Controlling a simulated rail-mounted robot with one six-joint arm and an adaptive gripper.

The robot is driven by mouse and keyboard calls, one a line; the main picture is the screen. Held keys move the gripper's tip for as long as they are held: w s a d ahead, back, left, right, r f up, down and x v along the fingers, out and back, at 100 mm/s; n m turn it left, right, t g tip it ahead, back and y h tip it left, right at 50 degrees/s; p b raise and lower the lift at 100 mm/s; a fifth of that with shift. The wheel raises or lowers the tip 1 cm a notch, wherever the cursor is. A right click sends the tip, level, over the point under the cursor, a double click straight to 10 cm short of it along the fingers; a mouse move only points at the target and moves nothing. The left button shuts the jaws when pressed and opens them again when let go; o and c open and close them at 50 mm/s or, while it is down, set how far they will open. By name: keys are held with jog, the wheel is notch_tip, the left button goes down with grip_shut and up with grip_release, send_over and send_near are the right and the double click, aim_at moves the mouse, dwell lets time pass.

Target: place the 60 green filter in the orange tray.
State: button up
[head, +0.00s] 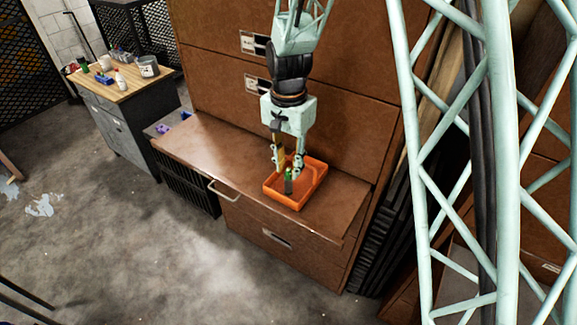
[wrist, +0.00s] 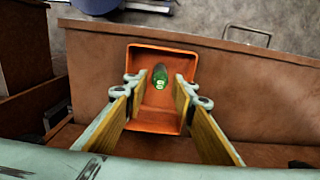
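The orange tray (head: 310,187) lies on the pulled-out brown drawer top, and it also shows in the wrist view (wrist: 158,120). The green filter (head: 288,176) is a small cylinder with a green top and a darker lower part. In the wrist view the filter (wrist: 160,76) shows inside the tray's outline, near its far wall. My gripper (head: 288,163) points down over the tray. In the wrist view its yellow-padded fingers (wrist: 161,90) are spread wide, with visible gaps on both sides of the filter. No number on the filter is readable.
The brown drawer surface (head: 220,152) is clear to the left of the tray. A handle (head: 224,192) sticks out at its front. A wooden-topped workbench (head: 125,82) with bottles and a pot stands at the back left. A pale green lattice frame (head: 505,150) rises at the right.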

jog(key=shift+r, duration=0.15)
notch_tip(320, 180, up, 12)
dwell(1.2)
dwell(0.5)
jog(key=shift+d+r, duration=0.1)
